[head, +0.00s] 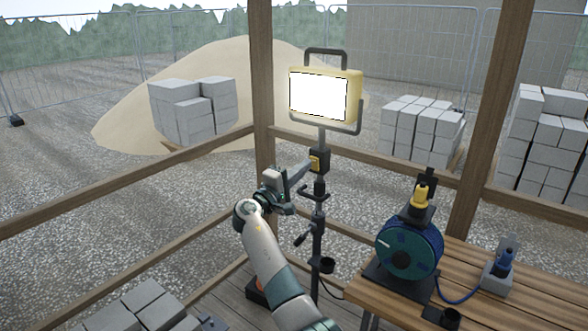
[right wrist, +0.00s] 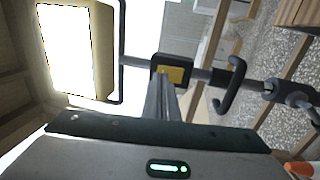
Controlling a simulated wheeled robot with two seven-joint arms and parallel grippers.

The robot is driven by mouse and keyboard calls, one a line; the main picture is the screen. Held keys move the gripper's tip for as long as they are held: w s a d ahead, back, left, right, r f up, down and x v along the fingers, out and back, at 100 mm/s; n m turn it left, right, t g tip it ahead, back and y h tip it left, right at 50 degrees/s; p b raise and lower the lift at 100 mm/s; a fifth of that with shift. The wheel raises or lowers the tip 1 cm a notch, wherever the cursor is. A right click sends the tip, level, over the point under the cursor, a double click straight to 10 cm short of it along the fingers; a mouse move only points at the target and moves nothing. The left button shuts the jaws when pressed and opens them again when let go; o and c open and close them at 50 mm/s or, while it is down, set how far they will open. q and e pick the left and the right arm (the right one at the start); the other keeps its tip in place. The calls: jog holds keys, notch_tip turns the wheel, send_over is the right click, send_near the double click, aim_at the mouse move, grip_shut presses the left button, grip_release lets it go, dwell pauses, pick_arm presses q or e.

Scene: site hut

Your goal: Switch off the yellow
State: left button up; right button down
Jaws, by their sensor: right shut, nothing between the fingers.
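The yellow work light (head: 355,90) stands on a dark pole, and its panel glows bright white. It also shows lit in the right wrist view (right wrist: 104,60). Below the lamp, a black switch box (head: 320,150) on the pole carries a yellow rocker (head: 315,164). The rocker is also seen in the right wrist view (right wrist: 178,74). My right gripper (head: 307,165) is shut and empty, its fingertips at the rocker's left side. In the right wrist view the fingertips (right wrist: 165,83) overlap the rocker's lower edge; whether they touch cannot be told. My left gripper is out of view.
A wooden bench (head: 470,275) at right holds a blue cable reel (head: 409,250) and a blue plug in a grey socket (head: 498,275). Wooden posts and rails surround the stand. Grey blocks (head: 140,308) lie at lower left.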

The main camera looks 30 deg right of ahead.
jog(key=shift+p+x, duration=0.3)
jog(key=shift+x, duration=0.6)
jog(key=shift+d+b, duration=0.1)
jog(key=shift+b, duration=0.3)
jog(key=shift+d, duration=0.1)
